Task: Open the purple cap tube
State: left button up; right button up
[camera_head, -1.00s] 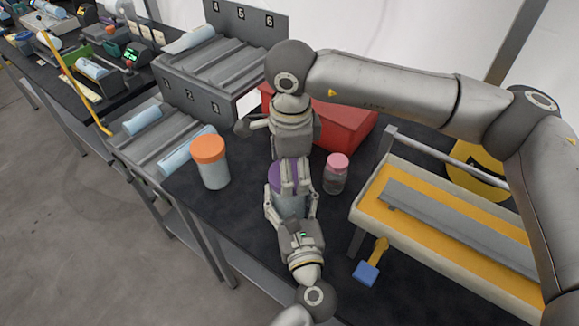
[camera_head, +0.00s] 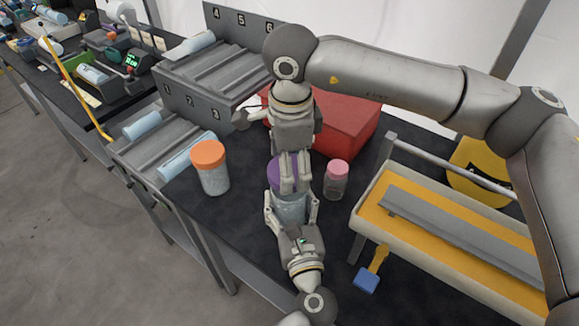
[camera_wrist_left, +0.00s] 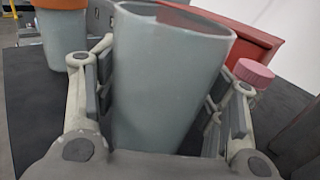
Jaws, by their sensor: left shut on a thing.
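The tube (camera_head: 290,208) has a pale, translucent body and stands upright between the fingers of my left gripper (camera_head: 292,212), which is shut on it. In the left wrist view the tube (camera_wrist_left: 165,80) fills the middle, and its upper rim shows with no purple cap on it. The purple cap (camera_head: 275,172) is in the head view, just above the tube body. My right gripper (camera_head: 291,178) comes from above with its fingers around the cap and looks shut on it. Its fingers hide part of the cap and of the gap below.
An orange-capped jar (camera_head: 210,168) stands left of the tube, a pink-capped jar (camera_head: 336,180) close on the right. A red box (camera_head: 345,125) is behind. A yellow-lined tray (camera_head: 440,235) stands right, a blue-ended tool (camera_head: 368,280) in front of it. Numbered racks (camera_head: 190,95) are behind left.

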notch_tip(320, 180, up, 3)
jog(key=shift+f, duration=0.2)
pick_arm(q)
jog(key=o, duration=1.5)
